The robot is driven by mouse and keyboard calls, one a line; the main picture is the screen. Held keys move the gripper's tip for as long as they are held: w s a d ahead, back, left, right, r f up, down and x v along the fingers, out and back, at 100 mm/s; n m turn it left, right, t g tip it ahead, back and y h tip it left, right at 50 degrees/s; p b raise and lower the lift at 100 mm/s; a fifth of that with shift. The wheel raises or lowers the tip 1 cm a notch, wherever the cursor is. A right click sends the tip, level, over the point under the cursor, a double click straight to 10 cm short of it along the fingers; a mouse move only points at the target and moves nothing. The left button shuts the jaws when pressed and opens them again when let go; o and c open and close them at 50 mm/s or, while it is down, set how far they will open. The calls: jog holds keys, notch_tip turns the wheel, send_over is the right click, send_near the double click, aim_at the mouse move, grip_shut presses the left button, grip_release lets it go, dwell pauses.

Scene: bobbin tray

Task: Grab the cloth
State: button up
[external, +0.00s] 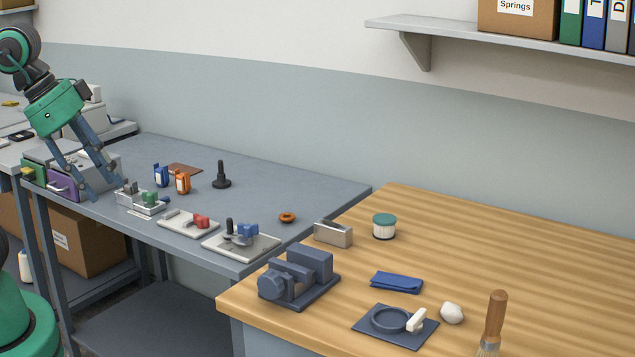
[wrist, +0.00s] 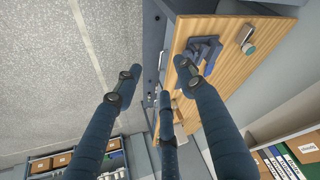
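The cloth (external: 397,282) is a folded dark blue piece lying flat on the wooden bench top, in the lower right of the external view. My gripper (external: 105,188) is at the far left of the external view, over the left end of the grey table, well apart from the cloth. In the wrist view my gripper (wrist: 160,82) has its fingers spread, with nothing between them.
A dark vise (external: 297,277) stands left of the cloth. A metal block (external: 333,234) and a teal-lidded jar (external: 384,228) are behind it. A dark plate (external: 373,331), a white lump (external: 452,313) and a brush (external: 495,320) are in front. Small fixtures line the grey table (external: 310,188).

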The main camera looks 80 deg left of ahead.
jog(key=o, duration=1.1)
